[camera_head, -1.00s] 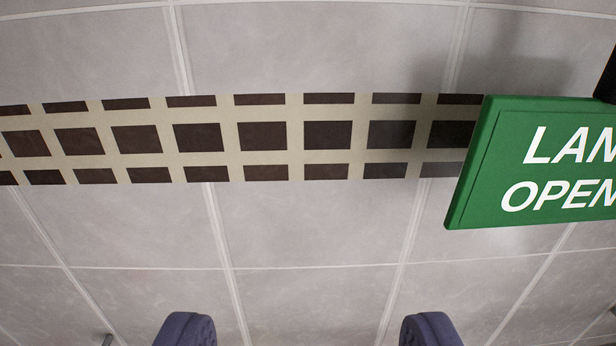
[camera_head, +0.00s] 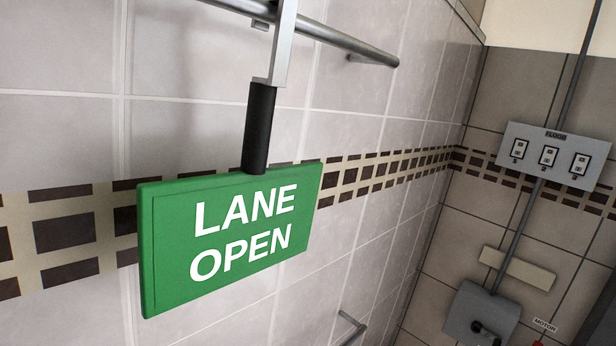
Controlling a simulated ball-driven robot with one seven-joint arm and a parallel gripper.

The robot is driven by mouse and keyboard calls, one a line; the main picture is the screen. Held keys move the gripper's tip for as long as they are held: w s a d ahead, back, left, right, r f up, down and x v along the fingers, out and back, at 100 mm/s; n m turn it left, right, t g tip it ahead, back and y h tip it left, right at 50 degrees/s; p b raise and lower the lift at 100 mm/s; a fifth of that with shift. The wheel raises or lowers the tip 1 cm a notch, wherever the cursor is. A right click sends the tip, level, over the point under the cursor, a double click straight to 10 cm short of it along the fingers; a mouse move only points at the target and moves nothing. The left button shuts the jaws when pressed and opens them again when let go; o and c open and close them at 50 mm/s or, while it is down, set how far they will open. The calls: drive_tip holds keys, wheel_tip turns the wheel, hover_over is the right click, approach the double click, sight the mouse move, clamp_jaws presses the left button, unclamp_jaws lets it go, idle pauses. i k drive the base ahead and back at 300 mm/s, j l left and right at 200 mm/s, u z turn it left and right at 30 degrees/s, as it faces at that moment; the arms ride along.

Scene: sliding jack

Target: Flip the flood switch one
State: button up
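A green "LANE OPEN" sign (camera_head: 232,235) hangs close in front by a black grip (camera_head: 259,128), from a metal rail (camera_head: 340,40). Below the panel are a beige plate (camera_head: 517,269) and a grey box (camera_head: 480,314) by a "MOTOR" label (camera_head: 545,325). A vertical pipe (camera_head: 518,233) runs there.

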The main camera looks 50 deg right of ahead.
sight(518, 151)
drive_tip(key=z, duration=2.4)
